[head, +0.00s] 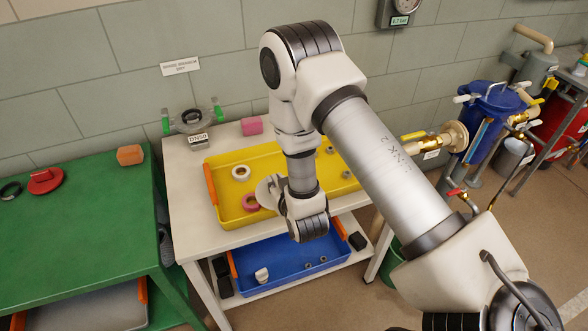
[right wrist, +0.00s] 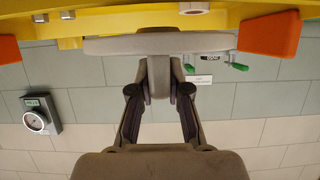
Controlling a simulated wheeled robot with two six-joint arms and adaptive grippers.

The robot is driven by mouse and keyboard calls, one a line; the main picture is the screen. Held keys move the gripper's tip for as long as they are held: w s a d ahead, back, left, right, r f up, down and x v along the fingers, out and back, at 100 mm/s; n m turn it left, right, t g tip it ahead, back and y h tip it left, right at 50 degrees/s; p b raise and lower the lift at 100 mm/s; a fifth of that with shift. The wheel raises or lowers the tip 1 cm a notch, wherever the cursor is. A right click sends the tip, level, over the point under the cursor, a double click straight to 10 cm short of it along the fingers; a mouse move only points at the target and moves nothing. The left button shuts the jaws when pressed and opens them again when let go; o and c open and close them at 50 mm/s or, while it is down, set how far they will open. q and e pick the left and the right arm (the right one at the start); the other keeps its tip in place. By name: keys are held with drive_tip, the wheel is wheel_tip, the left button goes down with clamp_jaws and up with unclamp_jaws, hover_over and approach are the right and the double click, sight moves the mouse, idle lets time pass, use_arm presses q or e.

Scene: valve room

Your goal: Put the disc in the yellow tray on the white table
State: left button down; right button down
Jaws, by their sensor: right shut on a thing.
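The grey disc (head: 268,189) shows partly behind my right gripper (head: 285,203), over the front part of the yellow tray (head: 232,170). In the right wrist view the disc (right wrist: 110,45) is seen edge-on, and my right gripper (right wrist: 159,95) is shut on its narrow stem. The yellow tray (right wrist: 225,18) is close behind the disc there; I cannot tell whether they touch. The tray stands on the white table (head: 185,190) and holds a white ring (head: 241,172), a pink ring (head: 250,202) and several nuts. My arm hides part of the tray. My left gripper is not in view.
A blue tray (head: 290,262) with small parts sits on the shelf below. A green table (head: 80,220) stands at the left. A grey fitting with green handles (head: 190,120) and a pink block (head: 251,126) are at the white table's back. Orange handles (head: 210,184) flank the yellow tray.

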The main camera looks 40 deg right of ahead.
drive_tip(key=w+d, duration=0.1)
drive_tip(key=d, duration=0.1)
drive_tip(key=w+d+p, duration=0.1)
drive_tip(key=w+d, duration=0.1)
drive_tip(key=d, duration=0.1)
drive_tip(key=w+d+p, duration=0.1)
drive_tip(key=d, duration=0.2)
drive_tip(key=shift+w+d+f, duration=0.25)
drive_tip(key=shift+w+f, duration=0.05)
drive_tip(key=shift+w, duration=0.05)
drive_tip(key=f, duration=0.3)
drive_tip(key=shift+d+f+p, duration=0.2)
drive_tip(key=shift+d+p, duration=0.05)
drive_tip(key=shift+p, duration=0.1)
drive_tip(key=shift+w+f, duration=0.15)
drive_tip(key=shift+f+b, duration=0.25)
drive_tip(key=shift+b, duration=0.1)
drive_tip(key=shift+f, duration=0.35)
drive_tip(key=shift+r, duration=0.1)
drive_tip(key=c, duration=1.1)
unclamp_jaws()
drive_tip(key=shift+c, duration=0.2)
